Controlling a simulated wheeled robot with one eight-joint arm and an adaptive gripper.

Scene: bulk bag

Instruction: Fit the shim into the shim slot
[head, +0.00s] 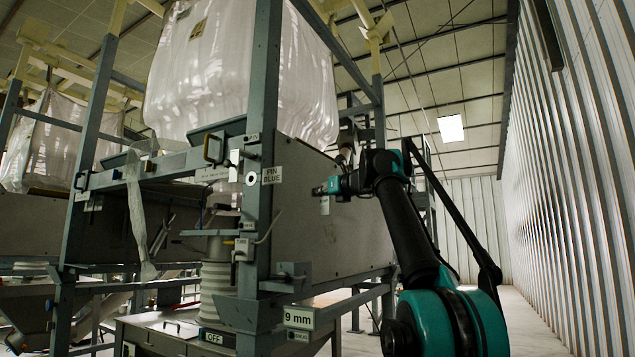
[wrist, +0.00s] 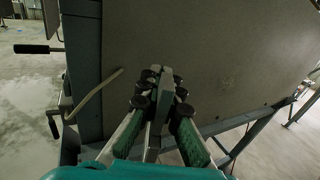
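My gripper (head: 325,190) is at the end of my raised arm, in front of the grey side panel. No opening is clearly marked as the shim slot. A plate marked "9 mm" (head: 298,318) is low on the front post, with a small grey bracket (head: 292,271) above it, well below my gripper.
The grey side panel (wrist: 225,50) fills much of the wrist view beyond my fingers. A white bulk bag (head: 235,75) hangs above. A thin bent rod (wrist: 95,94) sticks out at left. Open floor lies right.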

